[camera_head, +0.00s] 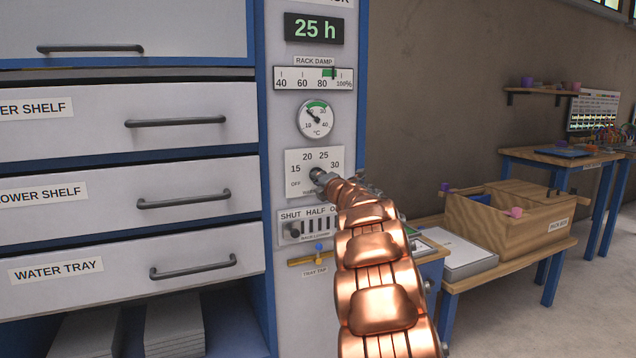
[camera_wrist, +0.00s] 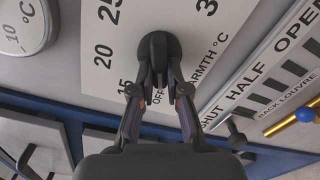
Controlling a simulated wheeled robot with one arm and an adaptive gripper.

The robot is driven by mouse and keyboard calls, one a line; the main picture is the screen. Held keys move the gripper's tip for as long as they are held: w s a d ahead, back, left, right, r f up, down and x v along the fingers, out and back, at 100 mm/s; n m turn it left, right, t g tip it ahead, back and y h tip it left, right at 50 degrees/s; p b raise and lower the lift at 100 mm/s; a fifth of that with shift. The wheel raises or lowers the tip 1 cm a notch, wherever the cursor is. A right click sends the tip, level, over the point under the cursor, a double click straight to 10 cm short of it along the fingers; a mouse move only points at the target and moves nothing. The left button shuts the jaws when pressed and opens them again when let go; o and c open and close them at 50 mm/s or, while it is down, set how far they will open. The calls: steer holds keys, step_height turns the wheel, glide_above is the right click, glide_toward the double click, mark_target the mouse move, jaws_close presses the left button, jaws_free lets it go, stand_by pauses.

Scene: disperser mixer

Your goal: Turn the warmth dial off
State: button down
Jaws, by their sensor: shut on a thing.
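The warmth dial is a dark round knob (camera_wrist: 159,44) on a white plate (camera_head: 298,156), marked OFF, 15, 20, 25 and 30. In the wrist view my gripper (camera_wrist: 159,90) is shut on the knob's raised grip, with one finger on each side. In the head view my copper-coloured arm reaches up to the plate and hides most of the knob, the lower right of the plate and part of its label. I cannot tell which mark the knob points to.
Above the plate are a round temperature gauge (camera_head: 316,118), a rack damp scale (camera_head: 313,78) and a green "25 h" display (camera_head: 314,29). Drawers with handles (camera_head: 184,199) stand left.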

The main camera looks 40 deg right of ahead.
stand_by(0.3)
steer(key=c, duration=1.2)
jaws_free()
steer(key=shift+o, duration=0.2)
steer(key=v, duration=1.2)
steer(key=shift+w, duration=0.1)
